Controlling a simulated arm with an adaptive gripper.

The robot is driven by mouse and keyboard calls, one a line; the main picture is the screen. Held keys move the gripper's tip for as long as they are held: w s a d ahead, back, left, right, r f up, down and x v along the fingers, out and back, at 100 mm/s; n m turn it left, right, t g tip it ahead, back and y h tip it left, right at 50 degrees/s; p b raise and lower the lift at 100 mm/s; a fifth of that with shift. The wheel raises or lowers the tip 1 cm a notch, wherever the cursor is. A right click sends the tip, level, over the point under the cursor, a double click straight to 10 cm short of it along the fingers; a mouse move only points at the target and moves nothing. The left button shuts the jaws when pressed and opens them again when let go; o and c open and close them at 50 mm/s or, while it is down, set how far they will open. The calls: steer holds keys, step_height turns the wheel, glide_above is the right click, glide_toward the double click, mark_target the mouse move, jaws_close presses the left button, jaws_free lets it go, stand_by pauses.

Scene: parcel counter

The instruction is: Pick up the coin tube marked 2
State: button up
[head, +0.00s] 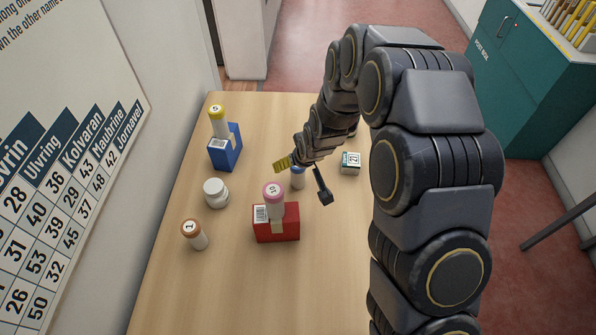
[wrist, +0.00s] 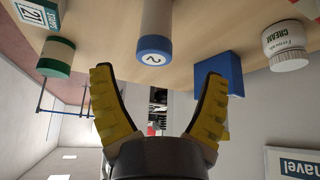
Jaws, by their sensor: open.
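The coin tube marked 2 (head: 298,180) stands upright on the counter, pale with a blue cap. My arm partly hides it in the head view. In the wrist view, which is upside down, its blue cap with the 2 (wrist: 152,50) faces me, centred between my fingers. My gripper (wrist: 160,76) is open, its two yellow fingers spread and empty. The tube appears beyond the fingertips, with no contact visible. In the head view my gripper (head: 284,162) is low beside the tube, partly hidden by the arm.
A red box (head: 285,228) stands nearby with a pink-capped tube marked 10 (head: 274,192). A blue box (head: 228,155) has a yellow-capped tube (head: 217,115). A white jar (head: 215,193), an orange-capped tube (head: 191,231), a small box marked 21 (head: 351,162) and a green-capped item (wrist: 56,56) stand around.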

mark_target(297, 174)
steer(key=shift+d+x, duration=0.15)
steer(key=shift+x, duration=1.4)
steer(key=shift+d+x, duration=0.15)
steer(key=shift+x, duration=1.45)
steer(key=shift+w+r, duration=0.1)
steer(key=c, duration=1.2)
